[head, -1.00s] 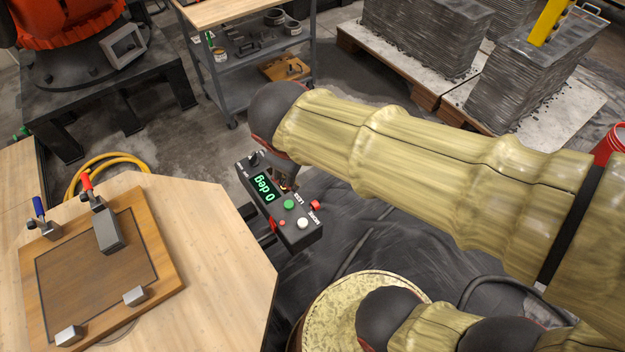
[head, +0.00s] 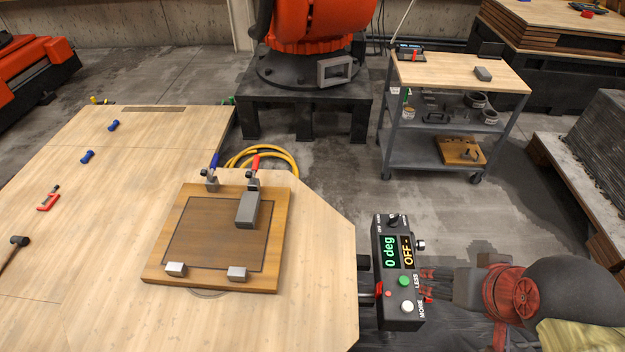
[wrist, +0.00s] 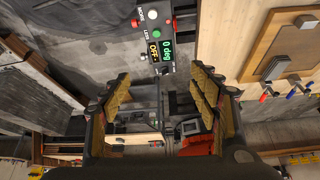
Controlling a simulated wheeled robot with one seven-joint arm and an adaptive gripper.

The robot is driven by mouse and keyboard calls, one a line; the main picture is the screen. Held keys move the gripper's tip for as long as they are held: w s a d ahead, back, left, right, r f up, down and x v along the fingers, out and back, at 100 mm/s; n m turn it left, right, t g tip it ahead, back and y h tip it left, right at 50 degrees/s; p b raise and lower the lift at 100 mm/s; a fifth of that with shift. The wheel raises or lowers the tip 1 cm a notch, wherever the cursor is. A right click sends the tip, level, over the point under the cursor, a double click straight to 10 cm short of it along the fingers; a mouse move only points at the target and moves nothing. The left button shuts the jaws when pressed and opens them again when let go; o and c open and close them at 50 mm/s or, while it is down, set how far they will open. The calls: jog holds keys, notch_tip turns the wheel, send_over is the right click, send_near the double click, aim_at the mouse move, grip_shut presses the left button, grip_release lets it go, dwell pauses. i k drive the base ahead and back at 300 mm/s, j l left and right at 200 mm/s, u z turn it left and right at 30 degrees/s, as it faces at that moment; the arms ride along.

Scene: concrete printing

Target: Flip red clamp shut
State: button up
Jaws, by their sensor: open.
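The red clamp (head: 253,168) stands at the back edge of a wooden board (head: 168,273), its red handle pointing up. A grey block (head: 248,209) lies on the board's dark panel just in front of it; whether the clamp touches the block is unclear. The blue clamp (head: 212,172) stands to its left, handle also up. In the wrist view the red clamp (wrist: 267,93) shows at the right, outside my fingers. My gripper (wrist: 162,78) is open and empty. In the head view my gripper (head: 429,285) is beside the control box, well right of the board.
The control box (head: 383,255), reading "0 deg" and "OFF", stands at the table's right edge between my gripper and the board. A grey cart (head: 430,160) and yellow hose (head: 285,156) are behind. Two small blocks sit on the board's front corners.

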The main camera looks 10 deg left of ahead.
aim_at(251, 173)
jog(key=u, duration=1.6)
jog(key=i+l+z, duration=0.15)
jog(key=l+z, duration=0.15)
jog(key=i+l+z, duration=0.2)
jog(key=l+z, duration=0.15)
